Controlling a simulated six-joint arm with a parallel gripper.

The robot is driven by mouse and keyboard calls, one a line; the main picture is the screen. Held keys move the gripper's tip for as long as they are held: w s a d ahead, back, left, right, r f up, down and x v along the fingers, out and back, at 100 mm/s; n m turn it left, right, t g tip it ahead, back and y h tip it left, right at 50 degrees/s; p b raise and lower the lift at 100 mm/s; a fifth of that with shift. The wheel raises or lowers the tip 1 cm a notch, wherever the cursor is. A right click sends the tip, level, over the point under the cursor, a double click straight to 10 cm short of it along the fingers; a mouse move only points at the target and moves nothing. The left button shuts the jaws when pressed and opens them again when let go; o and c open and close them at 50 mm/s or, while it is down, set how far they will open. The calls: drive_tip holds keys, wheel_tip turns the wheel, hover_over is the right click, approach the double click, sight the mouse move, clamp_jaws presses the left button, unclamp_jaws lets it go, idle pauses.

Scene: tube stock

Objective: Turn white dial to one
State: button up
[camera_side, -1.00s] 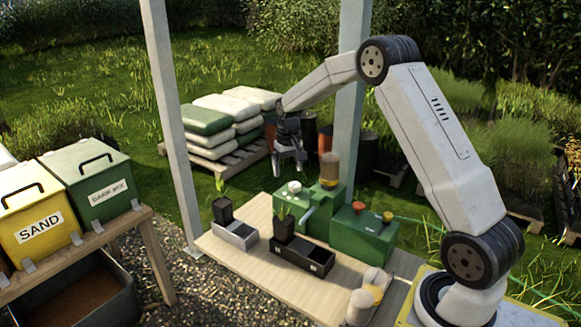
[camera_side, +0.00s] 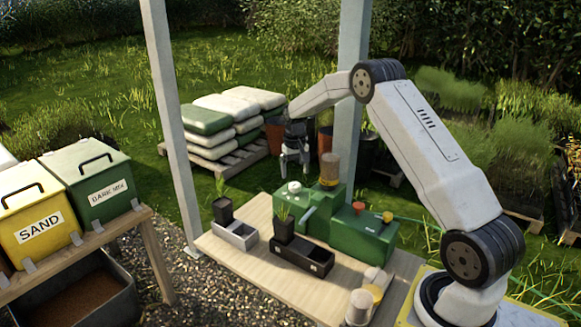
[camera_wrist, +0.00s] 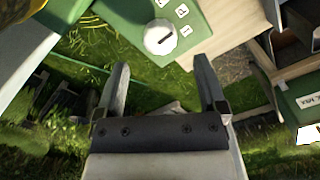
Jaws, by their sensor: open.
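The white dial (camera_side: 294,187) sits on top of the left part of the green machine (camera_side: 318,222). In the wrist view the dial (camera_wrist: 160,37) is a round white knob with a dark pointer line, on a green top beside several small white number tiles (camera_wrist: 183,10). One tile seems to read 1; the line does not clearly point at it. My gripper (camera_side: 294,172) is above and behind the dial in the side view, pointing down, apart from it. In the wrist view its two fingers (camera_wrist: 161,85) are spread and empty, with the dial beyond their tips.
A clear cylinder with tan contents (camera_side: 329,168) rises from the machine close to the right of my gripper. Black (camera_side: 302,257) and grey (camera_side: 234,234) trays with potted plants stand on the table in front.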

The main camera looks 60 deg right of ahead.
sight(295, 184)
drive_tip(key=shift+f, duration=2.5)
clamp_jaws()
